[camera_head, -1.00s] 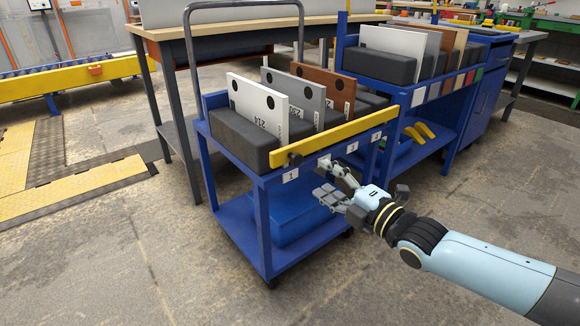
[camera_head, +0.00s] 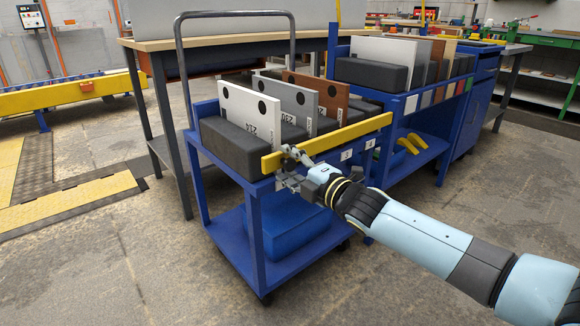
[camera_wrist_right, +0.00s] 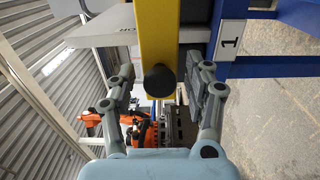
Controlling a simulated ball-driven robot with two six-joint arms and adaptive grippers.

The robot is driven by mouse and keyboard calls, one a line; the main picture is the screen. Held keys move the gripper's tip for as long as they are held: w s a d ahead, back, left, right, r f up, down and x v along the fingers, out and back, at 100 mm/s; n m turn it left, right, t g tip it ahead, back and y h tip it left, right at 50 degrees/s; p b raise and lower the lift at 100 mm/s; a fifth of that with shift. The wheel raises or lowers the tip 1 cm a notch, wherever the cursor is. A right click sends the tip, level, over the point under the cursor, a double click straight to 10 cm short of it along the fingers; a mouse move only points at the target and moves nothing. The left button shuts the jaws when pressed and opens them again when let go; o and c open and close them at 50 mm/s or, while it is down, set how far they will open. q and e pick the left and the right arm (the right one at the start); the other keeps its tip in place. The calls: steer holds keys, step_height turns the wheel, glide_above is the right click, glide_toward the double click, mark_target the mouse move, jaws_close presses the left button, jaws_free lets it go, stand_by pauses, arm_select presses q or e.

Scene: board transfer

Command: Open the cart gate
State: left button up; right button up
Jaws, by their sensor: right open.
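The blue cart (camera_head: 262,240) stands in the middle of the head view. Its gate is a yellow bar (camera_head: 345,134) along the top of the front side, lying across the cart. In the right wrist view the yellow bar (camera_wrist_right: 158,35) ends in a round black knob (camera_wrist_right: 159,81). My right gripper (camera_head: 284,166) is at the left end of the bar. In the wrist view its open fingers (camera_wrist_right: 160,85) stand on either side of the bar's end and knob, with gaps visible. My left gripper is not in view.
White, grey and brown boards (camera_head: 251,112) stand in dark foam (camera_head: 232,148) on the cart. A second blue rack (camera_head: 400,105) with boards stands behind right. A workbench (camera_head: 150,43) is behind the cart. The floor (camera_head: 400,285) in front is clear apart from my arm.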

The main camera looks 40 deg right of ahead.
jaws_close()
stand_by(0.3)
steer(key=shift+s, duration=0.1)
